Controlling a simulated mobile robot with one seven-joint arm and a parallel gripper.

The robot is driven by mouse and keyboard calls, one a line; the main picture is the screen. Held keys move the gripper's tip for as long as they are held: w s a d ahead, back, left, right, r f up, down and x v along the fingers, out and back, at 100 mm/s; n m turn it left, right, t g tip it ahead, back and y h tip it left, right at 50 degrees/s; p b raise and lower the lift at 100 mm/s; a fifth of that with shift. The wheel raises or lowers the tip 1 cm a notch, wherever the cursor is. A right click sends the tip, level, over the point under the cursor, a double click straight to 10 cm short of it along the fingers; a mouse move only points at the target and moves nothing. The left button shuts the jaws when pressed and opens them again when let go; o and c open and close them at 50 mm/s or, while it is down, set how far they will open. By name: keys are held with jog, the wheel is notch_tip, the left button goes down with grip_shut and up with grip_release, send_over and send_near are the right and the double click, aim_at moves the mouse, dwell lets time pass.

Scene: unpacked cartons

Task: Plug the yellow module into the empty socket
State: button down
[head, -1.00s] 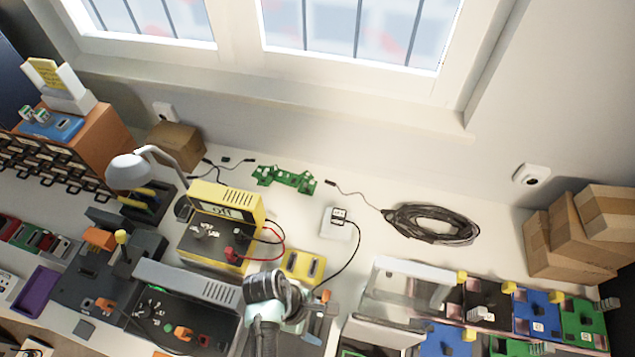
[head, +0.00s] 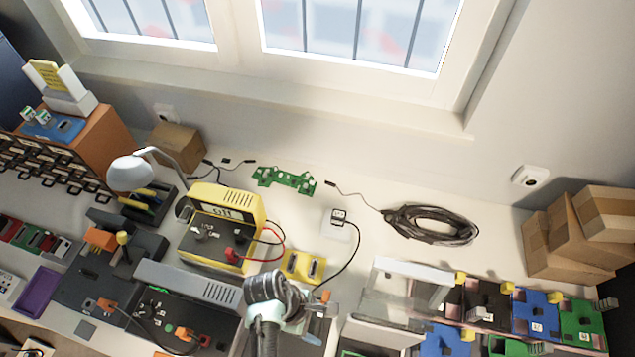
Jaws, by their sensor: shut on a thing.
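My gripper (head: 300,322) is at the bottom centre of the head view, over the front of the bench, seen from behind and above. My own wrist covers most of it. Its fingertips and the thing between them cannot be made out. A yellow slab with dark slots (head: 302,266) lies on the bench just beyond my wrist; I cannot tell whether it is the yellow module or a holder. The empty socket cannot be picked out with certainty. A dark unit with orange plugs (head: 185,325) lies left of my gripper.
A yellow power supply (head: 225,230) with red and black leads stands behind my wrist. A green circuit board (head: 285,180) and a coiled black cable (head: 432,225) lie farther back. Coloured modules (head: 535,318) fill the right. Cartons (head: 570,235) stand at the far right.

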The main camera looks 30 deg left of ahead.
jog(key=shift+f, duration=0.7)
dwell(1.4)
grip_release()
jog(key=v, duration=1.3)
